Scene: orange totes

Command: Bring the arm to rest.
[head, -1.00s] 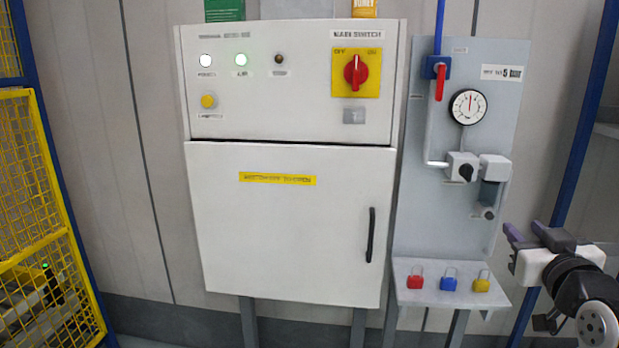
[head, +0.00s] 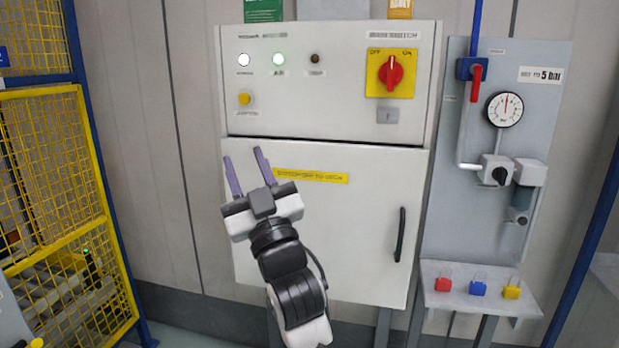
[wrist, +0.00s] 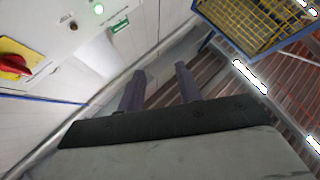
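My gripper (head: 246,172) is in front of the white cabinet door (head: 330,235) in the head view, left of the middle. Its two purple-grey fingers point up and stand apart with nothing between them. They also show in the wrist view (wrist: 159,88), open and empty. My arm comes up from the bottom of the head view and hides part of the cabinet door. No contact between gripper and cabinet can be made out.
The cabinet has a red rotary switch (head: 391,72) and a black door handle (head: 400,234). A gauge panel (head: 540,110) with a shelf of red, blue and yellow padlocks (head: 478,289) stands right. A yellow mesh fence (head: 60,170) stands left.

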